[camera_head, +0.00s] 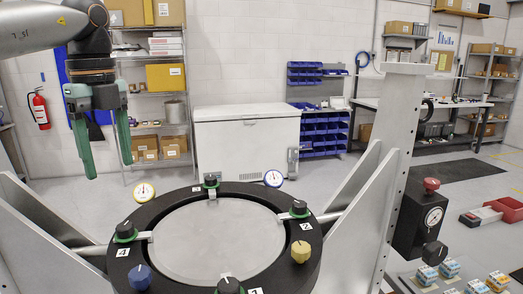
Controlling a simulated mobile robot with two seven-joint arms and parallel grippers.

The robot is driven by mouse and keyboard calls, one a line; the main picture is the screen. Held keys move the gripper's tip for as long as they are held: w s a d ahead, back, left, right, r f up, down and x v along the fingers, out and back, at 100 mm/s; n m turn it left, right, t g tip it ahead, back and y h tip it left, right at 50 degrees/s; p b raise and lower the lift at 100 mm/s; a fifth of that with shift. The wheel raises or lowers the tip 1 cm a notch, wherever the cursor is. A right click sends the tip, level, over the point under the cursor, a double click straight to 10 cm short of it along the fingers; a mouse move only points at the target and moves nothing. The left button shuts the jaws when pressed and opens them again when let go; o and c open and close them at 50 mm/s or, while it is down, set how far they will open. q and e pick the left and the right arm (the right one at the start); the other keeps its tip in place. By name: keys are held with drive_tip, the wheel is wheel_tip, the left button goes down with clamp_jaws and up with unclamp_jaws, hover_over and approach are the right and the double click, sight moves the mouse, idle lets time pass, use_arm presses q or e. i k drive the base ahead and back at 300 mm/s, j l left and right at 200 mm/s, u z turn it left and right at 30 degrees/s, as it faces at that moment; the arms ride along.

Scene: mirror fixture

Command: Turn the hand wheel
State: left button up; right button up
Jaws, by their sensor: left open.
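A round mirror fixture fills the lower middle: a black ring (300,268) around a grey disc (215,240). Black knobs with green bases, a blue knob (140,277) and a yellow knob (301,252) sit on the ring, with number labels. A black box (408,226) at the right carries a red round knob (431,184) and a gauge (433,217). I cannot tell for sure which part is the hand wheel. My left gripper (108,168) hangs at the upper left, fingers down, open and empty, apart from the fixture. My right gripper is out of view.
Grey angled side plates (348,222) flank the ring. Two small dials, one yellow-rimmed (144,192) and one blue-rimmed (273,178), stand at its far edge. A white chest (247,140) stands behind.

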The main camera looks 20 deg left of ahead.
sight(434, 254)
drive_tip(key=k, duration=1)
